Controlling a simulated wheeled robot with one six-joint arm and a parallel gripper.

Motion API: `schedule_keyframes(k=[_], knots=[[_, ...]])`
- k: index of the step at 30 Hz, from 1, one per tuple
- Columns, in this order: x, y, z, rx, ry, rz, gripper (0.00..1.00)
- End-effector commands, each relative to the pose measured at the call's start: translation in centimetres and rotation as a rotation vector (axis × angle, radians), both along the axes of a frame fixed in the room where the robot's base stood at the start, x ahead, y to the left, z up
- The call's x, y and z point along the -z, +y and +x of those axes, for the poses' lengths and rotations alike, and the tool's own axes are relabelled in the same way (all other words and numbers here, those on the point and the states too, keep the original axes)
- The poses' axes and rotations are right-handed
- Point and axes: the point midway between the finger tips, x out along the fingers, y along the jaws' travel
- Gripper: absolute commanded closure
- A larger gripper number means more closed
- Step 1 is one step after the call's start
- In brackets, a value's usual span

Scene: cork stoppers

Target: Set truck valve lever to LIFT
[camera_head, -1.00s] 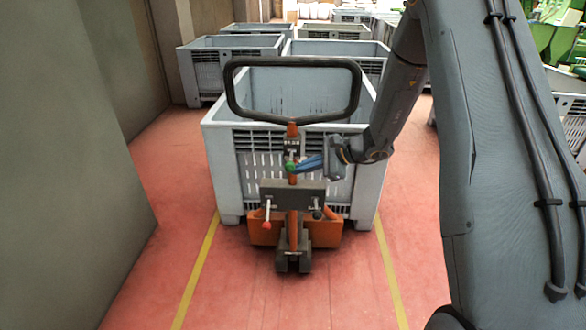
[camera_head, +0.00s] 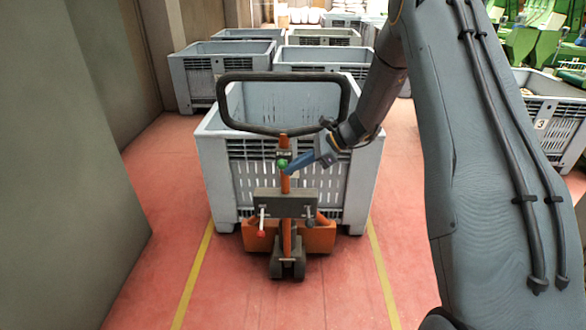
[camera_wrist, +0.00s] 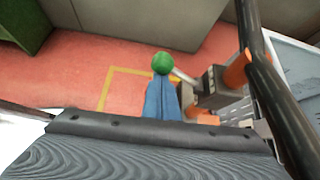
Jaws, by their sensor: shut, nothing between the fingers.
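The orange pallet truck (camera_head: 286,186) stands in front of a grey crate, its black loop handle (camera_head: 283,76) at the top. A green-knobbed lever (camera_head: 282,163) sits on the mast below the loop. In the wrist view the green knob (camera_wrist: 162,62) is on a short pale rod running right to a dark block (camera_wrist: 218,88) on the mast. My gripper (camera_head: 293,171) has its blue fingers shut and empty, slanting down-left, tips close to the knob. In the wrist view my gripper (camera_wrist: 162,84) ends just below the knob; I cannot tell if they touch. No lever label is readable.
The grey crate (camera_head: 221,170) is right behind the truck. More grey crates (camera_head: 190,76) stand further back. A wall (camera_head: 70,190) bounds the left. The red floor (camera_head: 160,230) with yellow lines (camera_head: 197,268) is clear in front. A red-knobbed rod (camera_head: 262,232) hangs lower on the truck.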

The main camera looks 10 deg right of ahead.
Motion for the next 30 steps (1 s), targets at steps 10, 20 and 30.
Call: schedule_keyframes(k=[10, 20, 30], knots=[[-0.4, 0.1, 0.2, 0.001, -0.006, 0.003, 1.0], [2.7, -0.7, 0.1, 0.001, -0.001, 0.002, 1.0], [0.3, -5.8, -0.9, 0.0, -0.004, -0.001, 1.0]])
